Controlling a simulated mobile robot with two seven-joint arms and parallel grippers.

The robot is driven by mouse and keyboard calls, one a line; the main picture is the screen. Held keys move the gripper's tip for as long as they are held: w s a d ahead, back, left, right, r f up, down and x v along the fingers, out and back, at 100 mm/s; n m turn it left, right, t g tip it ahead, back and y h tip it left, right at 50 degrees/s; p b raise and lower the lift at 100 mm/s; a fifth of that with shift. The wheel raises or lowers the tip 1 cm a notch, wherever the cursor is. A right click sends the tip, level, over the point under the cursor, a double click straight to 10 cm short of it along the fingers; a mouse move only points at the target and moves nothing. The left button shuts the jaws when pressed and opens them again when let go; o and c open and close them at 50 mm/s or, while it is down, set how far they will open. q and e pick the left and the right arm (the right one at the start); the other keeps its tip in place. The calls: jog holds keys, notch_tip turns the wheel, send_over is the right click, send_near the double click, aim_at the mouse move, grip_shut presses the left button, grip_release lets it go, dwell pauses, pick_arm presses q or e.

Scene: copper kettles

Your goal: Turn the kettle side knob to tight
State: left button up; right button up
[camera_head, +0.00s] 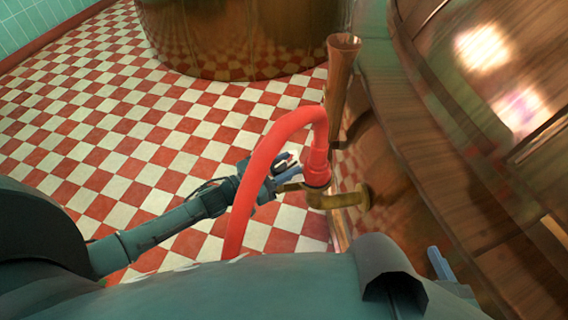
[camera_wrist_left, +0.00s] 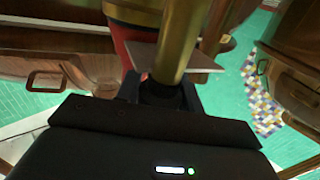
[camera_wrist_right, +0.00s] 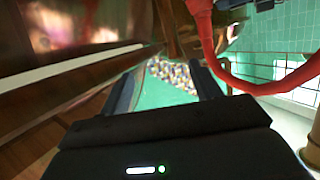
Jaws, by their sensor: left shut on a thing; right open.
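A large copper kettle (camera_head: 440,150) fills the right side of the head view. A brass elbow fitting (camera_head: 352,198) comes out of its side, with a red hose (camera_head: 267,150) joined on top. A small flat brass knob (camera_head: 290,187) sticks out of the fitting to the left. My left gripper (camera_head: 283,173) is shut on this knob. In the left wrist view the left fingers (camera_wrist_left: 160,92) close under a thick brass pipe (camera_wrist_left: 178,40) and a flat plate, hiding the grip. My right gripper (camera_wrist_right: 165,90) is open and empty beside the kettle; one blue finger shows in the head view (camera_head: 440,263).
A copper funnel-topped pipe (camera_head: 341,85) rises behind the hose, close to the kettle. Another copper vessel (camera_head: 240,35) stands further back. The red and white checkered floor (camera_head: 130,130) to the left is clear. The red hose loops in front of my left arm.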

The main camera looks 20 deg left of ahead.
pick_arm(q)
jog(key=m+g+h+b, duration=0.1)
jog(key=m+g+h, duration=0.1)
jog(key=g+h, duration=0.1)
jog(key=shift+s+f+m, duration=0.1)
jog(key=shift+m, duration=0.3)
jog(key=shift+s+d+m+g+h+b, duration=0.1)
jog(key=shift+m+g+h+b, duration=0.4)
jog(key=shift+m+g+b, duration=0.45)
jog(key=m+g+h+b, duration=0.1)
jog(key=g, duration=0.1)
jog(key=shift+s+d+g, duration=0.1)
jog(key=shift+s+g, duration=0.05)
jog(key=shift+g, duration=0.2)
jog(key=shift+s+m+g+b, duration=0.1)
jog(key=shift+m+g+b, duration=0.35)
jog(key=shift+g, duration=0.15)
pick_arm(e)
notch_tip(320, 180, down, 6)
jog(key=w+a+n, duration=0.1)
jog(key=a+n, duration=0.1)
jog(key=shift+r+g, duration=0.25)
jog(key=shift+g, duration=0.15)
jog(key=shift+a+f, duration=0.1)
pick_arm(q)
jog(key=o, duration=0.7)
